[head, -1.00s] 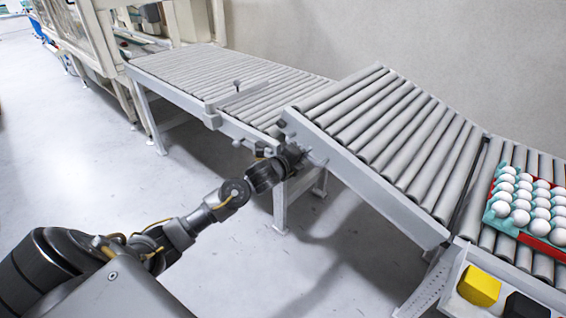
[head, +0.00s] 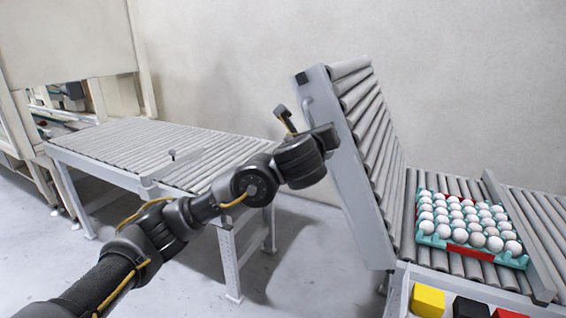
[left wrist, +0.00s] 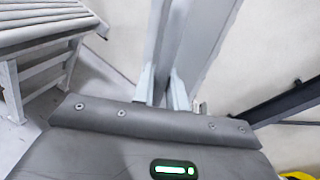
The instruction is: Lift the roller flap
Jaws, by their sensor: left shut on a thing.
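The roller flap (head: 345,175) is a grey frame with several rollers, tilted up steeply beside the egg tray. My left gripper (head: 326,138) is at the flap's near side rail, close to its raised end. It is shut on the flap; the exact grip point is hard to see behind my wrist. In the left wrist view my fingers (left wrist: 163,88) stand at the flap's pale side rail (left wrist: 197,45). My right gripper is not in view.
A lower roller conveyor (head: 125,150) lies at left, with a gap between it and the flap. Yellow (head: 428,300), black and red blocks are in front.

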